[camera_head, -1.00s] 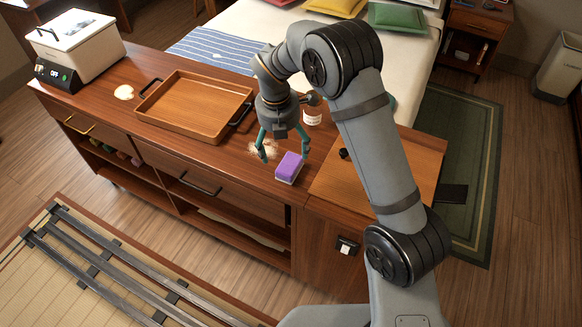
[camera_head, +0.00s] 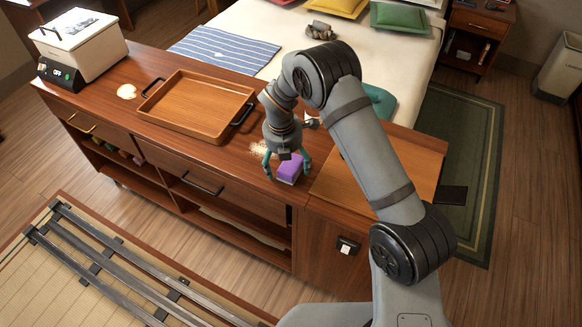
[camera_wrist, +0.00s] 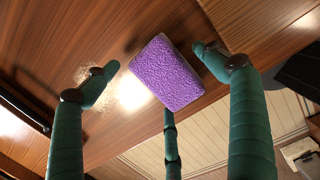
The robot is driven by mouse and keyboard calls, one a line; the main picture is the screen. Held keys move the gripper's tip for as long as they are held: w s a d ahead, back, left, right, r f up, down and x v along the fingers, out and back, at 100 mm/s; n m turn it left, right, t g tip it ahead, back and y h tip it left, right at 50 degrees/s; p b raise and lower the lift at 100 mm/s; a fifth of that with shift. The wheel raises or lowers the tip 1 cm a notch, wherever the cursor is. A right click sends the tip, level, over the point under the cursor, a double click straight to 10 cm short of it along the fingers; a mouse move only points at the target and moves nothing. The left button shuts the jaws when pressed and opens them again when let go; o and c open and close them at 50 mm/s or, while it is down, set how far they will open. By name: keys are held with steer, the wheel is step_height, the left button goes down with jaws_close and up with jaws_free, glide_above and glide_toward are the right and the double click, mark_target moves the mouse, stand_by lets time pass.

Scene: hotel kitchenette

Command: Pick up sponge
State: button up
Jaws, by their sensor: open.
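The purple sponge (camera_head: 291,168) with a pale underside lies on the wooden counter (camera_head: 235,165) near its front edge. In the wrist view the sponge (camera_wrist: 166,73) lies between the green fingers, near the right one. My gripper (camera_head: 287,172) is open and low over the counter, with its fingers around the sponge; it also shows in the wrist view (camera_wrist: 155,80). A gap shows between the left finger and the sponge. I cannot tell whether the right finger or the lower middle finger touches it.
A wooden tray (camera_head: 197,106) with black handles sits to the left on the counter. A pale crumb patch (camera_head: 258,148) lies beside the sponge. A white appliance (camera_head: 82,45) stands at the far left, and a lighter wooden board (camera_head: 340,181) lies to the right.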

steer(key=shift+f, duration=0.25)
stand_by(0.3)
steer(key=shift+c, duration=0.9)
steer(key=c, duration=0.8)
steer(key=shift+o, duration=0.2)
steer(key=shift+r, duration=0.1)
steer(key=shift+r, duration=0.5)
step_height(320, 180, up, 3)
steer(key=shift+w+b, duration=0.1)
steer(key=shift+b, duration=0.3)
steer(key=s+d+r+b, duration=0.2)
steer(key=s+d+r, duration=0.5)
steer(key=s, duration=0.2)
steer(key=shift+s+r, duration=0.2)
steer(key=shift+s, duration=0.1)
